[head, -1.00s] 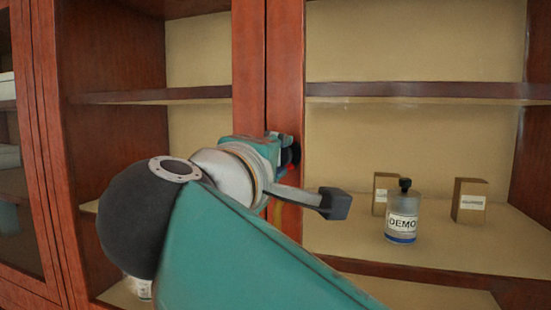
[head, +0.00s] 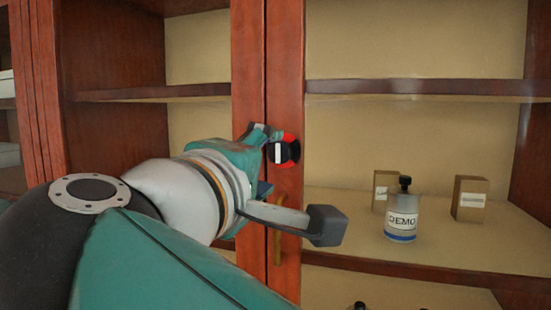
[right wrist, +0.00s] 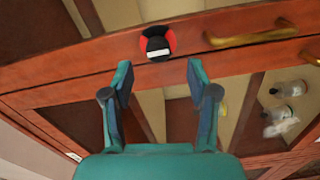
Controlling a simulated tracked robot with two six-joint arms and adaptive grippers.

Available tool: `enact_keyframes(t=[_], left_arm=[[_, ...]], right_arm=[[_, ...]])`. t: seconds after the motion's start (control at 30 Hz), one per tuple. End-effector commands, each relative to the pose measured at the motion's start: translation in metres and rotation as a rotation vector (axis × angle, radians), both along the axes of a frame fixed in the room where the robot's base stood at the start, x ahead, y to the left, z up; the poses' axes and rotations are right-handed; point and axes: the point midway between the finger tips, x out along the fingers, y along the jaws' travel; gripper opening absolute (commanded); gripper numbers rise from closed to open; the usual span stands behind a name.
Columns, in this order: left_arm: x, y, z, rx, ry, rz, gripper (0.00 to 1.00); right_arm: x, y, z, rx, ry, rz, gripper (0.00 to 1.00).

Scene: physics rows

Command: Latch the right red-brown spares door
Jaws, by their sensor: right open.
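The right red-brown door (head: 285,75) stands flush beside the left door's frame (head: 248,60), with a narrow seam between them. A round black latch knob (head: 282,151) with a white bar and a red ring sits on the right door's frame. The bar looks upright, parallel to the seam. The knob also shows in the right wrist view (right wrist: 157,43), beyond the fingertips. My right gripper (right wrist: 159,75) is open and empty, its fingers apart and short of the knob. In the head view the gripper (head: 262,160) is just left of the knob. My left gripper is out of view.
A brass handle (head: 278,240) is below the knob, partly behind my right arm; it also shows in the wrist view (right wrist: 250,37). A DEMO bottle (head: 402,212) and small boxes (head: 470,198) stand on the shelf behind the right door.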

Motion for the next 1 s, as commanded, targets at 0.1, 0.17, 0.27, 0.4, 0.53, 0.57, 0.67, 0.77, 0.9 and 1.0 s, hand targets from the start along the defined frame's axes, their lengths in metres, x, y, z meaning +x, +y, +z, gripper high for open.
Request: enact_keyframes(t=[0.1,0.17,0.27,0.4,0.53,0.57,0.67,0.77,0.9,1.0], left_arm=[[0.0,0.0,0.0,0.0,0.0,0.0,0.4],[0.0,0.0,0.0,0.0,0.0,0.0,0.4],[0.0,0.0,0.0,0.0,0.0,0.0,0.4],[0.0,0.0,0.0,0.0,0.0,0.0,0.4],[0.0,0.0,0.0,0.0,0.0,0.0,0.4],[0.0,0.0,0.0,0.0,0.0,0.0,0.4],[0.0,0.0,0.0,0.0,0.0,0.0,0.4],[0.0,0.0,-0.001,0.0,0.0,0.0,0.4],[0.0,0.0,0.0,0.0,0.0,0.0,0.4],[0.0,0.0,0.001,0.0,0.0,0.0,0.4]], right_arm=[[-0.025,0.009,0.0,-0.001,0.0,0.004,0.59],[-0.035,0.012,0.0,-0.001,0.0,0.004,0.59],[-0.049,0.017,-0.001,-0.001,0.0,0.003,0.59],[-0.061,0.02,-0.001,0.0,0.001,0.0,0.59],[-0.064,0.021,-0.001,0.0,0.001,-0.002,0.59],[-0.064,0.021,-0.001,-0.001,0.002,-0.002,0.59],[-0.064,0.021,-0.001,-0.001,0.002,-0.002,0.59],[-0.064,0.021,-0.001,-0.001,0.002,-0.002,0.59],[-0.054,0.026,-0.011,-0.02,0.025,0.013,0.59],[-0.034,0.035,-0.034,-0.059,0.082,0.046,0.59]])
